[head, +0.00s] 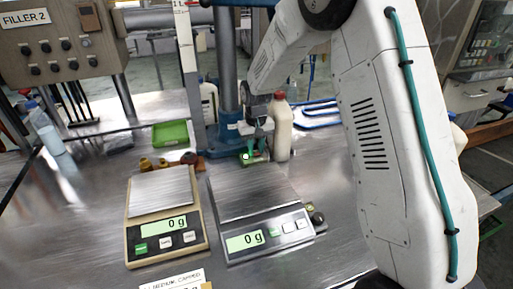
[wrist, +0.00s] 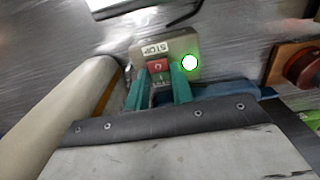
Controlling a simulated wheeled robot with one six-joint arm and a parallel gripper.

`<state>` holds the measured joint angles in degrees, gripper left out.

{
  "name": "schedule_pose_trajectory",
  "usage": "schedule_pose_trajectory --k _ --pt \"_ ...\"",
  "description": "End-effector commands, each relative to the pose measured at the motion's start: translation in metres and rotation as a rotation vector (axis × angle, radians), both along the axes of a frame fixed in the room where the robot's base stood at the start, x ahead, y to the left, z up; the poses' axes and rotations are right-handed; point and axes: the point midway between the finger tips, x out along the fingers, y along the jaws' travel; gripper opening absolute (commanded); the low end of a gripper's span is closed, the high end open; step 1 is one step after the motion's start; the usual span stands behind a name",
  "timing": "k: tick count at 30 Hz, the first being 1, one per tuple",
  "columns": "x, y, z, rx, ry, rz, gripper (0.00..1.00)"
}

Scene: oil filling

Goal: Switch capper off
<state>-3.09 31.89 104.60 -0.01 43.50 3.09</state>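The capper switch box (head: 254,160) is a small box on the steel table near the foot of the blue column. In the wrist view the switch box (wrist: 186,46) has a STOP label, upside down in the picture, a red button (wrist: 157,65) and a lit green lamp (wrist: 189,62). A green part shows beyond the red button, between my fingers. My gripper (head: 252,150) points down at the box. In the wrist view its two green fingers (wrist: 160,80) are apart, with the red button between their tips. Whether they touch the box, I cannot tell.
A cream bottle with a red cap (head: 281,130) stands close beside my gripper. A red mushroom button on an orange base (wrist: 304,66) lies to the other side. Two scales (head: 135,222) (head: 270,247) reading 0 g stand in front. A green tray (head: 170,134) is at left.

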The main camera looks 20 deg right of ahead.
Motion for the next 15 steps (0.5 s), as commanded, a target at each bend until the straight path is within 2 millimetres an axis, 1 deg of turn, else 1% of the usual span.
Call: schedule_pose_trajectory --k 6,15 --pt "-0.0020 -0.0001 0.0003 0.000 -0.033 0.000 0.01" --pt "-0.0091 -0.0005 -0.0010 -0.001 -0.254 0.000 0.01"
